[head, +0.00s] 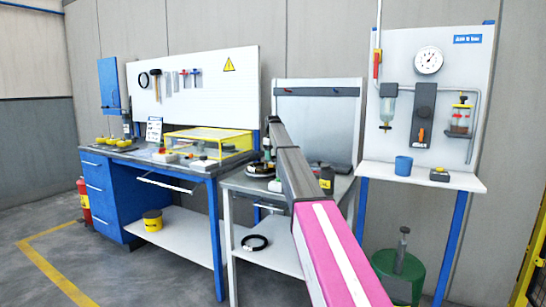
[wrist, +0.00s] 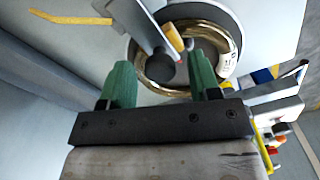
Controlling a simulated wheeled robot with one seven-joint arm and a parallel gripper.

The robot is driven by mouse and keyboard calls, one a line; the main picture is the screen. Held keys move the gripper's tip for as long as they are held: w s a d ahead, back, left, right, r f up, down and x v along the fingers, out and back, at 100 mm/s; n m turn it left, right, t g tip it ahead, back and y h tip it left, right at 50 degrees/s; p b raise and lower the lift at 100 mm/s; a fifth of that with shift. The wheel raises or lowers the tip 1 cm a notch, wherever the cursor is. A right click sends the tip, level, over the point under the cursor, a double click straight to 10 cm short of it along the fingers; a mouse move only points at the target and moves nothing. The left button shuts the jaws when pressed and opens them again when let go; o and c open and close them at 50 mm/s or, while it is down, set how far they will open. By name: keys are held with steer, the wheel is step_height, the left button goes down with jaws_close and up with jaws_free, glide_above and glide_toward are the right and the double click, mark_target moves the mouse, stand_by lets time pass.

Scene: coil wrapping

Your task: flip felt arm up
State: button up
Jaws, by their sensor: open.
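In the wrist view, my gripper (wrist: 160,82) shows two green fingers standing apart, with nothing held between them. Beyond the fingertips is a shiny gold-coloured coil (wrist: 222,47) around a grey disc. A flat grey arm (wrist: 138,22) slants down across it and ends near a dark round knob (wrist: 160,68). An orange piece (wrist: 173,36) sits beside its lower end. This looks like the felt arm, but I cannot be certain. The knob appears between the fingertips; contact cannot be told. In the head view, my own arm hides much of the coil's work area.
A bench with a yellow-framed clear case (head: 210,141) stands left. A smaller grey table (head: 236,181) is in the middle, with a black ring (head: 255,243) on its lower shelf. A gauge panel (head: 428,100) with a blue cup (head: 403,166) stands right. Open floor lies front left.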

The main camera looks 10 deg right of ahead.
jaws_close()
steer(key=shift+r, duration=0.1)
steer(key=t+y, duration=0.1)
steer(key=s+d+r+t+y, duration=0.1)
steer(key=y, duration=0.1)
steer(key=shift+s+d+r, duration=0.15)
steer(key=shift+s+d, duration=0.05)
steer(key=shift+d, duration=0.1)
steer(key=t+y, duration=0.1)
steer(key=s+d+t+y, duration=0.1)
steer(key=y, duration=0.1)
steer(key=shift+s+d+r, duration=0.1)
steer(key=shift+d+r, duration=0.2)
steer(key=shift+r, duration=0.1)
steer(key=d+t+y, duration=0.1)
steer(key=s+t+y, duration=0.1)
steer(key=y, duration=0.1)
steer(key=shift+s+d+t, duration=0.1)
steer(key=shift+d+t, duration=0.2)
steer(key=shift+d, duration=0.1)
steer(key=shift+s+d+f+t+y, duration=0.15)
steer(key=shift+s+d+t+y, duration=0.2)
steer(key=shift+d+t+y, duration=0.35)
steer(key=shift+s+d+f+t+y, duration=0.15)
steer(key=shift+s+d+t+y, duration=0.25)
steer(key=shift+y, duration=0.6)
steer(key=shift+w+a, duration=0.1)
